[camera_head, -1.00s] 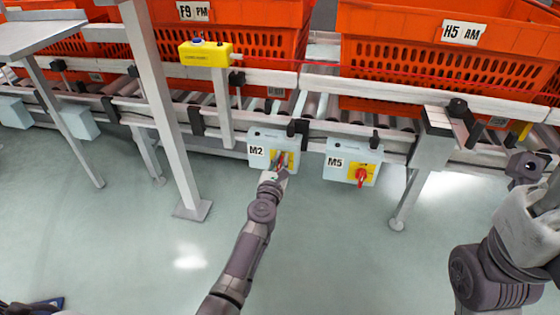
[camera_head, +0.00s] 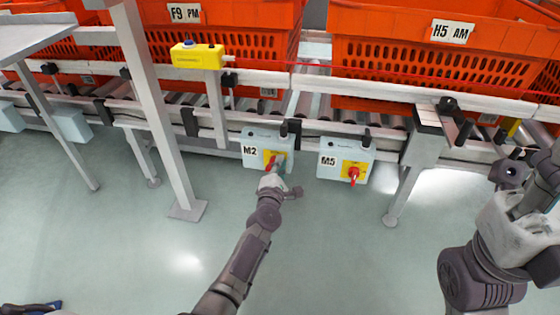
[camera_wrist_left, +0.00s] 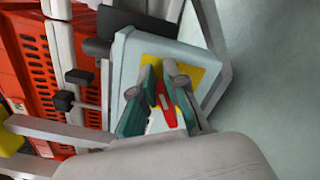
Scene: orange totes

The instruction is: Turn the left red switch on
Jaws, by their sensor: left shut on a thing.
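The left red switch (camera_head: 270,162) sits on a yellow plate on the pale box marked M2 (camera_head: 250,138), on the conveyor's front rail. My left gripper (camera_head: 275,166) is at this switch, shut on its handle and partly hiding it. In the left wrist view, the red handle (camera_wrist_left: 166,106) lies between the teal fingers of my left gripper (camera_wrist_left: 163,98), tilted in the picture. My right gripper (camera_head: 526,175) is at the right edge, away from the boxes; its fingers are not clear enough to judge.
A second box marked M5 (camera_head: 328,172) with a red switch (camera_head: 353,175) is just to the right. Orange totes (camera_head: 400,55) stand on the conveyor behind. A yellow button box (camera_head: 197,56) and a grey post (camera_head: 160,120) are to the left. The floor in front is open.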

